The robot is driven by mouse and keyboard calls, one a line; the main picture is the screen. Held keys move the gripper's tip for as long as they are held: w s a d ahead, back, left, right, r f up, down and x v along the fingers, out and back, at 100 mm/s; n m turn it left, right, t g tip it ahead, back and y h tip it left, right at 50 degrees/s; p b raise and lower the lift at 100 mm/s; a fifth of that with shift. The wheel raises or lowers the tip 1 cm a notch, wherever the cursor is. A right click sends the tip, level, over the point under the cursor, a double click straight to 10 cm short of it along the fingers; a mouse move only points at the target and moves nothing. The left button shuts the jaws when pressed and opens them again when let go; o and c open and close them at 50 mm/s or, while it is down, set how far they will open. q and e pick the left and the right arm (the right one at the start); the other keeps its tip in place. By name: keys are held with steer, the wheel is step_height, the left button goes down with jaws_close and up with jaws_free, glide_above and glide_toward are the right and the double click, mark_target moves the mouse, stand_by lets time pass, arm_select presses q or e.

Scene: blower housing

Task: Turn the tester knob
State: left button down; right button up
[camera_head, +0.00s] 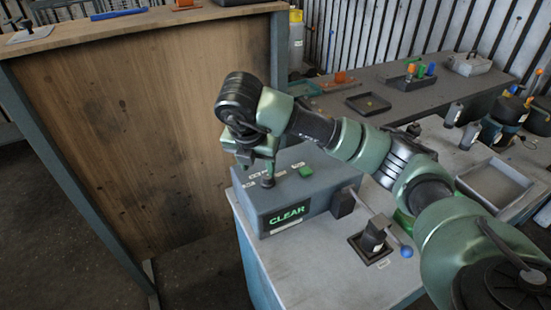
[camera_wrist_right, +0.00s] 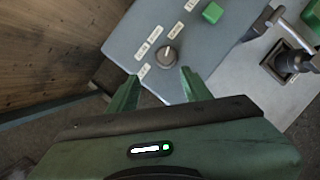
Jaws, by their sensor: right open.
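The tester (camera_head: 300,200) is a grey box on a bench with a green lit "CLEAR" display (camera_head: 289,214) on its front. Its dark round knob (camera_wrist_right: 167,55) sits on the top panel among white labels, and a light pointer mark shows on it. In the head view the knob (camera_head: 268,183) is just below my right gripper (camera_head: 262,166), which points down at the panel. In the right wrist view my right gripper (camera_wrist_right: 159,78) is open and empty, its green fingers apart, with the knob a little beyond the gap between the tips. My left gripper is not in view.
A green button (camera_wrist_right: 213,12) is on the same panel. A lever with a blue ball (camera_head: 406,252) and a dark switch block (camera_head: 374,236) stand at the right. A tall wooden panel (camera_head: 130,130) stands to the left. Trays and tools lie on benches behind.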

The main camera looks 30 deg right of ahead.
mark_target(266, 178)
steer(key=f, duration=0.1)
steer(key=d+p, duration=0.1)
steer(key=d+f, duration=0.1)
steer(key=shift+w+f+m+h, duration=0.3)
steer(key=shift+h, duration=0.1)
steer(key=p+x, duration=0.1)
steer(key=x, duration=0.1)
steer(key=shift+w+d+f, duration=0.15)
steer(key=shift+d+f, duration=0.05)
steer(key=shift+f, duration=0.1)
steer(key=shift+w+d+f, duration=0.1)
steer(key=shift+f, duration=0.35)
jaws_close()
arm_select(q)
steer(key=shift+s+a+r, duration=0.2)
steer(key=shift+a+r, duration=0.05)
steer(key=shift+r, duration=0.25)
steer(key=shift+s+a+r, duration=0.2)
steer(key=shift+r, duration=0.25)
